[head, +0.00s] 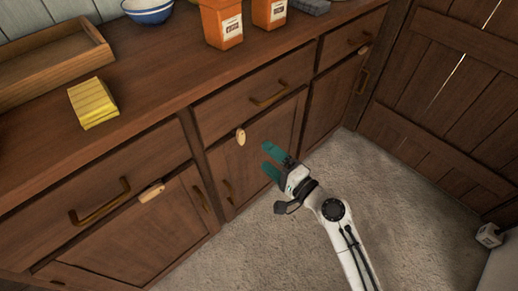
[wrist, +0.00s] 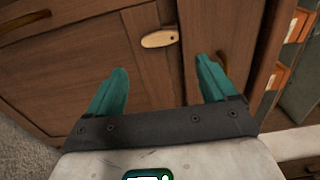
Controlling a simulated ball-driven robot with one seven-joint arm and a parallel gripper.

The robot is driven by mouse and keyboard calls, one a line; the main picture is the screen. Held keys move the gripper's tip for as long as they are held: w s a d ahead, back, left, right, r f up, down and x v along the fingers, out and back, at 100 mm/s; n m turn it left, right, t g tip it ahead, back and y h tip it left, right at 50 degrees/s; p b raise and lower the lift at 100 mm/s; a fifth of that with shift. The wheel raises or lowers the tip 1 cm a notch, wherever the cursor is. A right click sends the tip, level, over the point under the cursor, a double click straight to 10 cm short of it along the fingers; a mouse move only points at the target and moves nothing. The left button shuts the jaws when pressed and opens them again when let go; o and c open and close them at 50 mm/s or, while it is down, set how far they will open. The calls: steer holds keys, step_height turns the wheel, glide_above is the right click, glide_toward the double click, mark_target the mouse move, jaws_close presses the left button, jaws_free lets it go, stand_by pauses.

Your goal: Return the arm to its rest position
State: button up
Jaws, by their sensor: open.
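My gripper (head: 266,157) has two teal fingers spread apart with nothing between them. In the head view, the white arm reaches up from the bottom right, and the gripper hangs over the floor in front of the wooden cabinet doors (head: 258,150). In the wrist view, the open fingers (wrist: 162,68) point towards a cabinet front with a pale wooden latch (wrist: 159,39) just beyond them. I see no gap closed between the fingers and the cabinet, but the exact distance is hard to tell.
The counter (head: 160,95) holds a wooden tray (head: 50,70), a yellow block (head: 93,103), orange containers (head: 222,22) and a blue-and-white bowl (head: 148,11). Drawer handles (head: 100,203) stick out.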

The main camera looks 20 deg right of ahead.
steer(key=shift+v, duration=0.85)
steer(key=s+a+f+n+g, duration=0.2)
steer(key=s+f+n+g, duration=0.6)
steer(key=s+n+g, duration=0.4)
steer(key=s+d+n+g+h, duration=0.2)
steer(key=s+d+g+h, duration=0.35)
steer(key=s, duration=0.95)
step_height(320, 180, up, 20)
steer(key=d+t+p, duration=0.1)
steer(key=d+p, duration=0.1)
steer(key=p, duration=1.8)
steer(key=shift+s+d+f, duration=0.1)
